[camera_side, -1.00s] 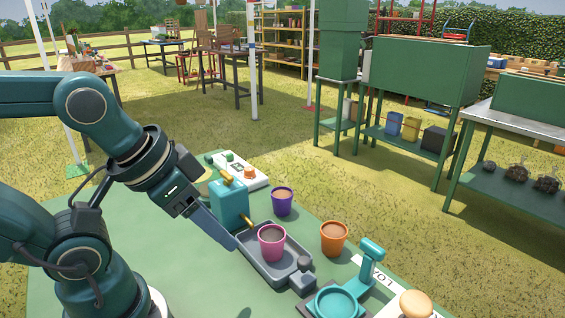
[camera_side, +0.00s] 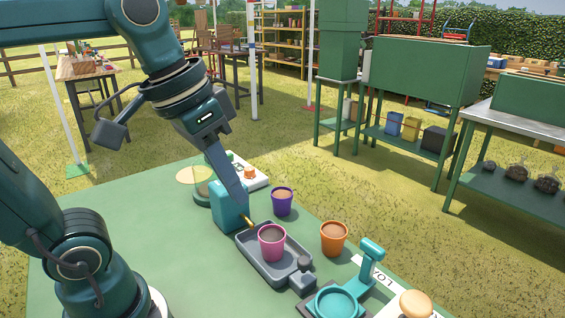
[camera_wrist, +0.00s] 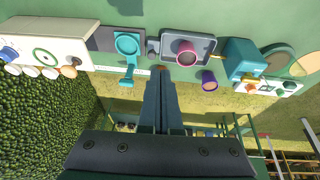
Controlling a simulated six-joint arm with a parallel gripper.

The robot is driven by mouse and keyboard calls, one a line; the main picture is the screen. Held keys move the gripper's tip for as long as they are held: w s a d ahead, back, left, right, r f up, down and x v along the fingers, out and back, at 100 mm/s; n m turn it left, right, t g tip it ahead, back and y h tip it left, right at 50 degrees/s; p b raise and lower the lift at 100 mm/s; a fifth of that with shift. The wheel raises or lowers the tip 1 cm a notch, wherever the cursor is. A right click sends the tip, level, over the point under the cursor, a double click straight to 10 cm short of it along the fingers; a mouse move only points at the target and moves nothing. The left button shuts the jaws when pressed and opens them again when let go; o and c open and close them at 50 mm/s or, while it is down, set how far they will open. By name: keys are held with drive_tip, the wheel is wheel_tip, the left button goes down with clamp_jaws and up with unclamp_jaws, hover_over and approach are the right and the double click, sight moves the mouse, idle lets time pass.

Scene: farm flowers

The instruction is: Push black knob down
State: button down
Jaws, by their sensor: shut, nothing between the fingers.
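A dark grey knob (camera_side: 305,263) stands at the right end of a grey tray (camera_side: 262,271); it also shows in the wrist view (camera_wrist: 152,47). A pink pot (camera_side: 271,243) filled with soil sits in the tray. A teal box (camera_side: 227,214) with a brass spout stands at the tray's left end. My gripper (camera_side: 243,204) is shut and empty, its fingers pointing down and overlapping the teal box in the side view. The fingertips (camera_wrist: 161,71) are apart from the knob, which lies to their right in the side view.
A purple pot (camera_side: 282,201) and an orange pot (camera_side: 334,238) stand behind the tray. A teal device with a ring (camera_side: 337,303) is right of the knob. A white panel with buttons (camera_side: 255,179) is behind the teal box. The green tabletop (camera_side: 130,225) is clear at left.

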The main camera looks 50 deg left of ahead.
drive_tip(key=w+r+g, duration=0.1)
drive_tip(key=w+r, duration=0.1)
drive_tip(key=w, duration=0.2)
drive_tip(key=g, duration=0.2)
hover_over(303, 259)
drive_tip(key=s+a, duration=0.1)
drive_tip(key=a, duration=0.1)
wheel_tip(303, 259, down, 2)
drive_tip(key=shift+s+a+f+h, duration=0.1)
drive_tip(key=shift+a+f+h, duration=0.05)
drive_tip(key=shift+f+h, duration=0.3)
drive_tip(key=f, duration=0.4)
drive_tip(key=d+f, duration=0.1)
drive_tip(key=f, duration=0.4)
drive_tip(key=w+d+f, duration=0.1)
drive_tip(key=f, duration=0.3)
drive_tip(key=shift+f, duration=0.4)
drive_tip(key=shift+f, duration=0.1)
